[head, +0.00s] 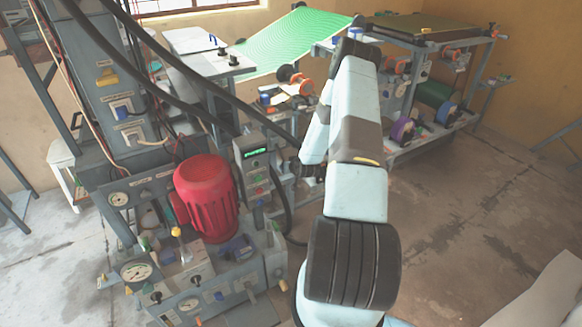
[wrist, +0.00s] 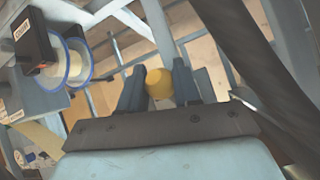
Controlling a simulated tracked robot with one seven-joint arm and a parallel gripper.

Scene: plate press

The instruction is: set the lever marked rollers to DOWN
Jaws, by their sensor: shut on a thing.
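In the wrist view my gripper (wrist: 160,82) has its two dark fingers on either side of a round yellow knob (wrist: 159,84), shut on it. The knob's shaft is hidden, and no mark that reads rollers can be made out, so I cannot tell from the label which lever this is or how it is set. In the head view my arm rises through the middle and bends back down near the bench. The fingers and the held knob cannot be made out there.
A black labelled box (wrist: 34,41) and a blue-rimmed spool (wrist: 74,60) lie left of the fingers. In the head view a red motor (head: 207,195) stands left, a green sheet (head: 292,42) behind, and a bench with spools (head: 403,130) right.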

